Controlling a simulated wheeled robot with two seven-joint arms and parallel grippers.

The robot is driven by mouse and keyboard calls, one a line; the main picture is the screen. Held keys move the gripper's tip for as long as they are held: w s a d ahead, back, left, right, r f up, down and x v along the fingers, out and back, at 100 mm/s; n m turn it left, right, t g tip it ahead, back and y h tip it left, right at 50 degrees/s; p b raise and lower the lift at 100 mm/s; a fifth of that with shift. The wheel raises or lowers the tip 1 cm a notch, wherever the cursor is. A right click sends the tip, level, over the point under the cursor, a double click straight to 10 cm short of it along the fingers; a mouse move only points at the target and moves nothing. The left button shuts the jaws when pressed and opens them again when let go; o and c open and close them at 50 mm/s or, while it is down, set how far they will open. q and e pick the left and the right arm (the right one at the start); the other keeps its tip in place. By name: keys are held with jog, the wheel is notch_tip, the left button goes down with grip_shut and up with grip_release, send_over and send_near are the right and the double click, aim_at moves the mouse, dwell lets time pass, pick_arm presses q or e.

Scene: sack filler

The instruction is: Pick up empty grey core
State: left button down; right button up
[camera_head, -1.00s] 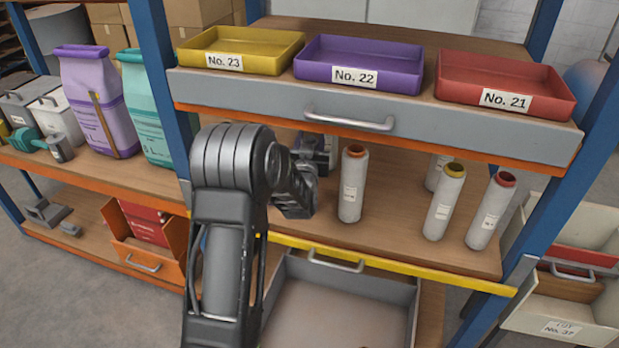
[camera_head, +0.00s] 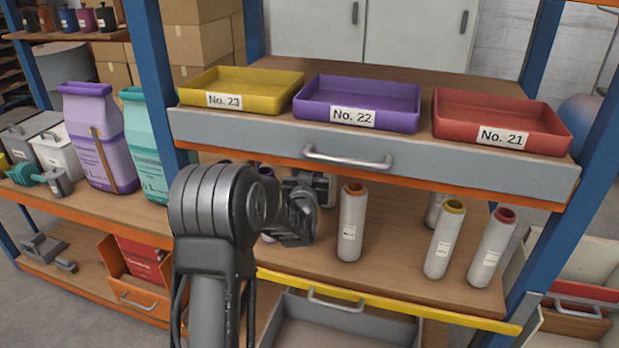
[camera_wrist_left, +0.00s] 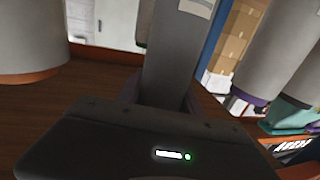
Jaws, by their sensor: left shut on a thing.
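My left gripper (camera_head: 310,205) reaches into the bay under the grey drawer, left of the orange-ended roll. In the left wrist view, a narrow grey core (camera_wrist_left: 178,55) with a pale patch sits at the middle of the gripper, which is shut on it. Purple shows on either side of the core's near end. In the head view the core is mostly hidden behind the gripper. My right gripper is in no view.
Nearby stand an orange-ended roll (camera_head: 351,225), a yellow-ended roll (camera_head: 444,242) and a red-ended roll (camera_head: 491,250). Above are the grey drawer (camera_head: 250,138) and trays, yellow (camera_head: 270,100), purple (camera_head: 385,118) and red (camera_head: 545,140).

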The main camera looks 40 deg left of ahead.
pick_arm(q)
jog(key=b+v, duration=0.9)
jog(key=v, duration=0.9)
jog(key=shift+b, duration=0.35)
jog(key=shift+r, duration=0.15)
